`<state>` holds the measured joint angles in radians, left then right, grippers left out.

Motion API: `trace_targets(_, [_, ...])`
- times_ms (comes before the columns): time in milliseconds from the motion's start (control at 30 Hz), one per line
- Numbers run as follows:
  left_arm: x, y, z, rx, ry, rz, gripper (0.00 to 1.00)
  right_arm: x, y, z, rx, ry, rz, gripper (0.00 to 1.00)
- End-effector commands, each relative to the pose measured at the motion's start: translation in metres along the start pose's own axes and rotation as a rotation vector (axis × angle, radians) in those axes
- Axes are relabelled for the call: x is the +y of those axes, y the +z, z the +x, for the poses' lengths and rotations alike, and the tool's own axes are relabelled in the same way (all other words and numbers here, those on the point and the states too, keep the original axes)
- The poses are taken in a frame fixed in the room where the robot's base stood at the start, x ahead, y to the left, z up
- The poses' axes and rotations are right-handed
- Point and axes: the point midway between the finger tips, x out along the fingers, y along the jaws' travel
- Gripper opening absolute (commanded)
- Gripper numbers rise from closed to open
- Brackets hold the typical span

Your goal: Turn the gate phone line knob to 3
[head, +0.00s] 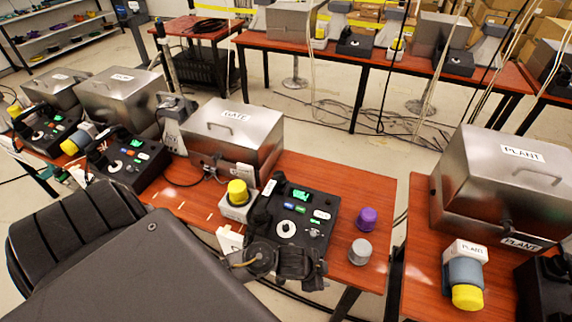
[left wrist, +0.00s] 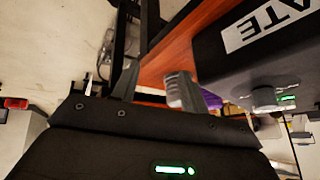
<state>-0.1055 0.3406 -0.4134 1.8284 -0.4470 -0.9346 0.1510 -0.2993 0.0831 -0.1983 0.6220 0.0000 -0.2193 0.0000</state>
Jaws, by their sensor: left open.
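The gate phone (head: 318,205) is a black console on the red-brown table, in front of a metal box labelled GATE (head: 233,115). A round pale knob (head: 287,228) sits on its top face, with green-lit displays and small labels around it. My left gripper (head: 292,264) is at the console's near edge and partly covers it. In the left wrist view, my left gripper (left wrist: 153,88) has its two fingers apart with nothing between them. My right gripper is out of view.
A yellow-capped device (head: 238,193) stands left of the console. A purple cylinder (head: 368,218) and a grey cylinder (head: 360,251) stand right of it. A PLANT box (head: 500,180) is on the right table. More phones and boxes line the left. Cables lie on the floor.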

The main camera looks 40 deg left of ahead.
Motion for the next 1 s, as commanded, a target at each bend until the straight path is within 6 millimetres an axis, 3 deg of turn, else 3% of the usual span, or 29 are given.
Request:
trace_targets(33, [-0.010,-0.019,-0.007,0.029,0.009,0.088,0.44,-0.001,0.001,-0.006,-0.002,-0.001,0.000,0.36])
trace_targets(133, [-0.021,-0.048,-0.020,0.071,0.049,0.280,0.44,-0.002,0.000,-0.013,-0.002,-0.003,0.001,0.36])
trace_targets(267, [-0.048,-0.060,-0.047,0.053,0.131,0.585,0.44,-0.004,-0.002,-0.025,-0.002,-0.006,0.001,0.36])
trace_targets(400, [-0.094,-0.033,-0.087,-0.082,0.228,0.835,0.44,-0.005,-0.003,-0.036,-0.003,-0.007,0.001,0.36])
trace_targets(500, [-0.128,-0.007,-0.117,-0.198,0.282,0.927,0.44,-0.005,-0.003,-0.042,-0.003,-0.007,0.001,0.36])
trace_targets(633, [-0.159,0.017,-0.147,-0.312,0.326,0.978,0.44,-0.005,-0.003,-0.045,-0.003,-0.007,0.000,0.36])
trace_targets(800, [-0.173,0.030,-0.163,-0.370,0.350,0.993,0.44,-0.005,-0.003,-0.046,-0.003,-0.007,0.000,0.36])
trace_targets(1000, [-0.171,0.034,-0.155,-0.370,0.353,0.994,0.44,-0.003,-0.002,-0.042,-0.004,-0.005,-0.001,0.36])
